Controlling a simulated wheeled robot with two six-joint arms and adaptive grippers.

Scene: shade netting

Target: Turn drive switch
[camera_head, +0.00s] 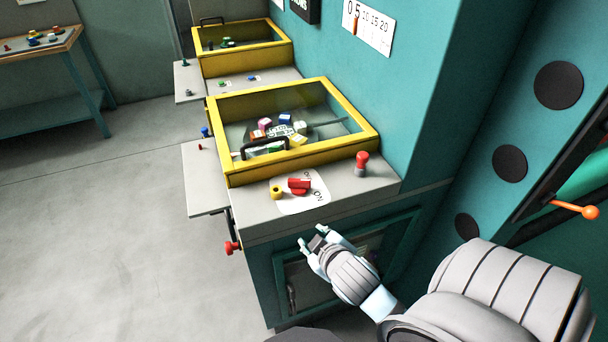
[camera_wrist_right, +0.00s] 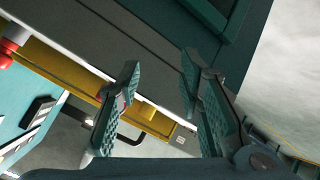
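The drive switch (camera_head: 299,186) is a red knob on a white round plate marked ON, on the grey top of the near cabinet in the head view. A second word on the plate is too small to read surely. My right gripper (camera_head: 314,238) is below and in front of the cabinet's top edge, apart from the switch. Its two fingers stand apart with nothing between them, as the right wrist view (camera_wrist_right: 162,75) shows. The switch cannot be made out surely in the wrist view. My left gripper is not in view.
A yellow-framed clear cover (camera_head: 300,125) with a black handle stands behind the switch. A yellow button (camera_head: 275,192) sits just left of the switch, and a red-topped grey post (camera_head: 361,164) to the right. A red knob (camera_head: 232,247) juts from the cabinet's left side. Open floor lies left.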

